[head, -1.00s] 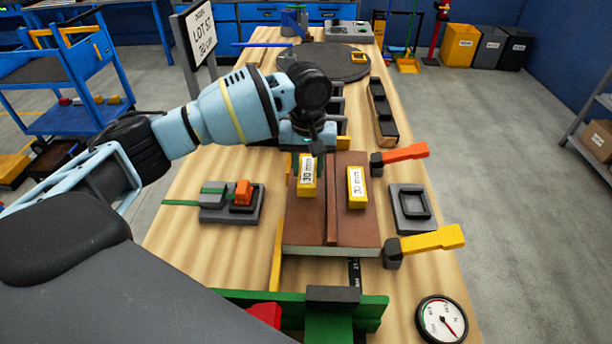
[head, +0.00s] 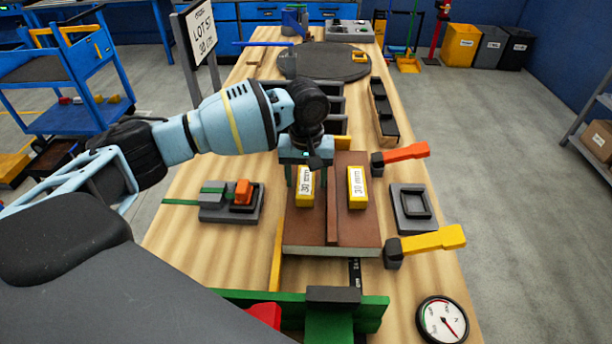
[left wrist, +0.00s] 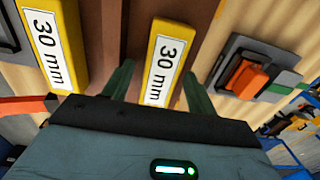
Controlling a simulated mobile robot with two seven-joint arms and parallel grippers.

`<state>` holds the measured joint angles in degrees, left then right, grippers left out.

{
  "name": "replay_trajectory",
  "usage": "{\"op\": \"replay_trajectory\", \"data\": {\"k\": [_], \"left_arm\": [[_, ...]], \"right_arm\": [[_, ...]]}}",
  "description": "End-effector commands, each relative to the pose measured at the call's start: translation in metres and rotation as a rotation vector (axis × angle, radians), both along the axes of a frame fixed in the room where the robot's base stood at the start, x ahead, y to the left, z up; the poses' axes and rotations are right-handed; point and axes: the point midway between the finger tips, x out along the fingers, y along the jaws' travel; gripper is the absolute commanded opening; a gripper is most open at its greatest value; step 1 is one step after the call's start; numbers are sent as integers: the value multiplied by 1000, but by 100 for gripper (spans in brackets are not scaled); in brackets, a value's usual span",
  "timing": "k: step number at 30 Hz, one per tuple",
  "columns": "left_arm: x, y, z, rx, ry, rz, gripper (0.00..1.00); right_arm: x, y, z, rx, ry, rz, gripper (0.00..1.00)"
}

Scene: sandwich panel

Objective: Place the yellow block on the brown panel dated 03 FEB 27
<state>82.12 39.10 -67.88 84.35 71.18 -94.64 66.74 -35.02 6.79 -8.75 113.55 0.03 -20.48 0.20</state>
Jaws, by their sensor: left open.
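Two yellow blocks marked "30 mm" lie on the brown panel (head: 305,228), which has a lengthwise strip or seam between its left and right parts. The left yellow block (head: 305,196) is on the left part, the right yellow block (head: 357,187) on the right part. My left gripper (head: 306,176) is open over the left block, one finger at each side of it. The left wrist view shows this block (left wrist: 166,60) between the green fingers, and the other block (left wrist: 48,42) outside them. I cannot read a date on the panel. My right gripper is not in view.
Left of the panel is a grey fixture with an orange part (head: 243,192). Right of it are an orange-handled clamp (head: 404,153), a grey frame (head: 411,208) and a yellow-handled clamp (head: 430,241). A dial gauge (head: 442,320) lies near front. A sign (head: 201,35) stands at back left.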

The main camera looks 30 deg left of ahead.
Motion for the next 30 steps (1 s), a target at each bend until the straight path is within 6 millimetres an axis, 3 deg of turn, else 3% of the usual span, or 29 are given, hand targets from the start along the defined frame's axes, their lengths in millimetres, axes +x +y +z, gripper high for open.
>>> {"op": "replay_trajectory", "data": {"k": [7, 21, 30], "left_arm": [[0, 0, 10, 1, -2, 1, 58], [1, 0, 98, -1, -4, 0, 58], [1, 0, 122, 0, 0, 0, 58]], "right_arm": [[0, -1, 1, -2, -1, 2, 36], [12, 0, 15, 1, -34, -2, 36], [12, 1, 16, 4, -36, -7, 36]]}}
